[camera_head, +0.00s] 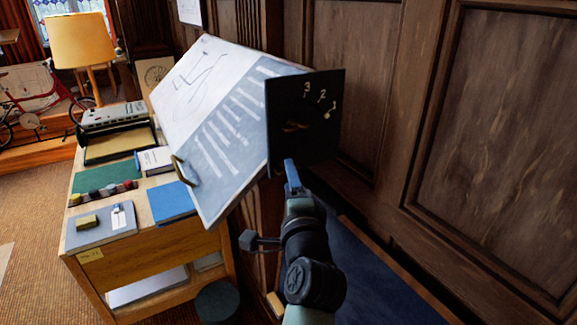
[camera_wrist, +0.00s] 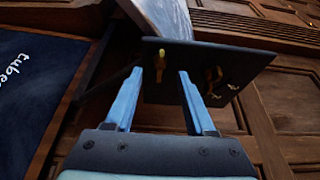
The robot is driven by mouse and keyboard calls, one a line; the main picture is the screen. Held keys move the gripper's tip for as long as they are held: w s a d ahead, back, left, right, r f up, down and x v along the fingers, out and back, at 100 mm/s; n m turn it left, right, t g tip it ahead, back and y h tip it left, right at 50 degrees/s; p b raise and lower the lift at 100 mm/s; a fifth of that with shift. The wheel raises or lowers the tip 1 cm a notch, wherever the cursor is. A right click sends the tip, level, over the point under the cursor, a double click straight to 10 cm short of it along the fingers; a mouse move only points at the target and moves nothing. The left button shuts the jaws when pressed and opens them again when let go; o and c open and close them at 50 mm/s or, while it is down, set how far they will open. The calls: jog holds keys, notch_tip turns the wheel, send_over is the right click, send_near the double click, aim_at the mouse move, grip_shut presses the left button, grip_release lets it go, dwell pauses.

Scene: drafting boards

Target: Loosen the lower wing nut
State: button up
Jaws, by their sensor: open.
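A dark plate (camera_head: 330,140) marked 3, 2 and 1 stands at the near end of the tilted drawing board (camera_head: 233,150). Small brass hardware (camera_head: 296,126) shows on its face. In the wrist view the plate (camera_wrist: 185,60) carries a brass piece at left (camera_wrist: 161,58) and a darker wing-shaped brass piece at right (camera_wrist: 212,80). I cannot tell for certain which is the lower wing nut. My gripper (camera_head: 291,170) is just below the plate, pointing up at it. Its blue fingers (camera_wrist: 174,72) are apart and empty; the left tip appears close to the left brass piece.
A wooden desk (camera_head: 165,252) stands at left with books, a grey machine (camera_head: 112,116) and a lamp (camera_head: 80,42). Wood-panelled wall (camera_head: 500,130) closes in the right side. A dark blue cloth-like surface (camera_head: 370,275) lies below my arm; lettered dark fabric (camera_wrist: 30,90) shows in the wrist view.

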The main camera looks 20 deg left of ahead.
jog(key=shift+x, duration=1.55)
grip_shut()
